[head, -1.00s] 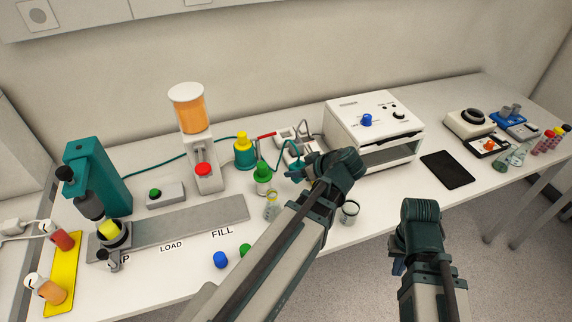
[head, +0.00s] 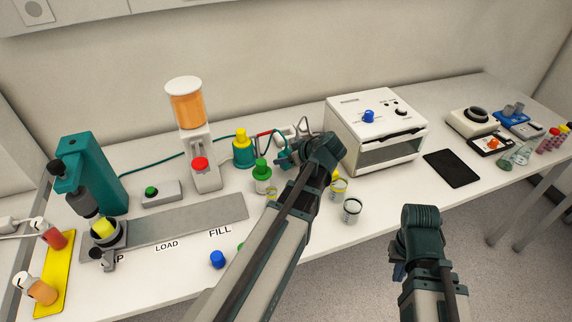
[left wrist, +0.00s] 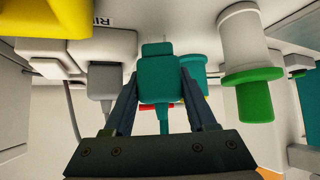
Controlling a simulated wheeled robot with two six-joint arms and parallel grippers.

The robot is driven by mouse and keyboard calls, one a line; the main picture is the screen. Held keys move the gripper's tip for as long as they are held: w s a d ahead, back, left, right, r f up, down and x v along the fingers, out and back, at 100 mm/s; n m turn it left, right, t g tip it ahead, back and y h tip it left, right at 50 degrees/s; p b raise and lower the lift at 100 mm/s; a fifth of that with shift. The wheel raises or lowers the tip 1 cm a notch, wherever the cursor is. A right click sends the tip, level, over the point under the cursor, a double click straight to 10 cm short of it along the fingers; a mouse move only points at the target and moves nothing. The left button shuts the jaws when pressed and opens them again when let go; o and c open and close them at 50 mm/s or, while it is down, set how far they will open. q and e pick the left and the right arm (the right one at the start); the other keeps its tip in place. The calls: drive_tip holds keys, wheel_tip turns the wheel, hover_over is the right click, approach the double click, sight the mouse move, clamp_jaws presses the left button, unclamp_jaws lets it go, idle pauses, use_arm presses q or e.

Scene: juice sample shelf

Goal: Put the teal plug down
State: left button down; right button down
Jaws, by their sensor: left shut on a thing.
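The teal plug (left wrist: 158,75) is held between the two fingers of my left gripper (left wrist: 160,98) in the left wrist view, with its teal cord hanging toward the wrist. In the head view my left gripper (head: 287,160) is at the back of the table, beside the white power strip (head: 292,133); its arm hides part of the strip. In the left wrist view a grey plug (left wrist: 104,78) sits at the strip. My right gripper (head: 397,263) hangs in front of the table's front edge; its fingers are too small to judge.
A green-capped bottle (head: 262,178) and a yellow-capped teal bottle (head: 243,150) stand left of my left gripper. The white oven (head: 372,130) is on its right. Beakers (head: 352,211) stand near the front edge. A dark tablet (head: 452,168) lies further right.

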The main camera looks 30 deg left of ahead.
use_arm(q)
drive_tip(key=shift+f, duration=0.35)
use_arm(e)
drive_tip(key=shift+f, duration=0.4)
use_arm(q)
drive_tip(key=shift+f+b, duration=0.4)
drive_tip(key=shift+f, duration=0.05)
drive_tip(key=shift+s+d+f, duration=0.1)
drive_tip(key=shift+s+f, duration=0.05)
drive_tip(key=shift+c, duration=1)
unclamp_jaws()
use_arm(e)
drive_tip(key=shift+s+f, duration=0.15)
drive_tip(key=shift+f, duration=0.4)
drive_tip(key=shift+r, duration=0.1)
